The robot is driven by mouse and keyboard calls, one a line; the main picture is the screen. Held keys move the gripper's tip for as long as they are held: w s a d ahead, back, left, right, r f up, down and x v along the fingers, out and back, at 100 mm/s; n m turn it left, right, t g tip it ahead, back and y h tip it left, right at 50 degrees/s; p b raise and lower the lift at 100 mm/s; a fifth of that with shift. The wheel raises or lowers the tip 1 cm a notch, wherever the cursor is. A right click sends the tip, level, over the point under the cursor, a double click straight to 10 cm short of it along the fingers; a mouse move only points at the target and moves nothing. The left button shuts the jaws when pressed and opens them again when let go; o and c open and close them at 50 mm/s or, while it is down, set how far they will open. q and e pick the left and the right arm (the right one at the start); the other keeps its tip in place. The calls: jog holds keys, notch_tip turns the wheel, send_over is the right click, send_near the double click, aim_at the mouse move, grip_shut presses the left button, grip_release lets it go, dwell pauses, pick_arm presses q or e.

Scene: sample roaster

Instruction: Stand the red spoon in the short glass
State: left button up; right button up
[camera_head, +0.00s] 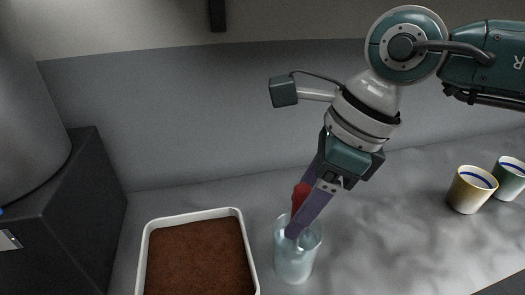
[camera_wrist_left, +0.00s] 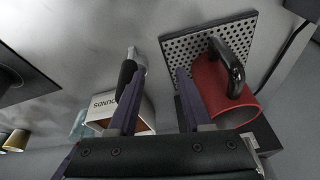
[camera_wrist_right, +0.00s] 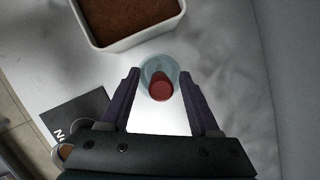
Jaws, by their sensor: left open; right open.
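The short glass (camera_head: 294,262) stands on the grey counter in the head view, just right of the tray. The red spoon (camera_head: 300,196) is upright in the glass, its red end rising above the rim; its lower part is hard to make out. In the right wrist view the spoon's red end (camera_wrist_right: 160,88) lies inside the round outline of the glass (camera_wrist_right: 153,66). My right gripper (camera_head: 296,222) is open, its fingers on either side of the spoon at the glass and apart from it in the wrist view. My left gripper (camera_wrist_left: 155,100) is open and empty in its wrist view.
A white tray of brown grounds (camera_head: 147,245) stands left of the glass. Two cups, one yellow (camera_head: 467,192) and one pale green (camera_head: 511,182), stand at the right. The left wrist view shows a red mug (camera_wrist_left: 212,95) and a perforated plate (camera_wrist_left: 240,38).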

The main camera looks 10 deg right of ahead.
jog(key=v, duration=1)
jog(key=shift+f, duration=0.1)
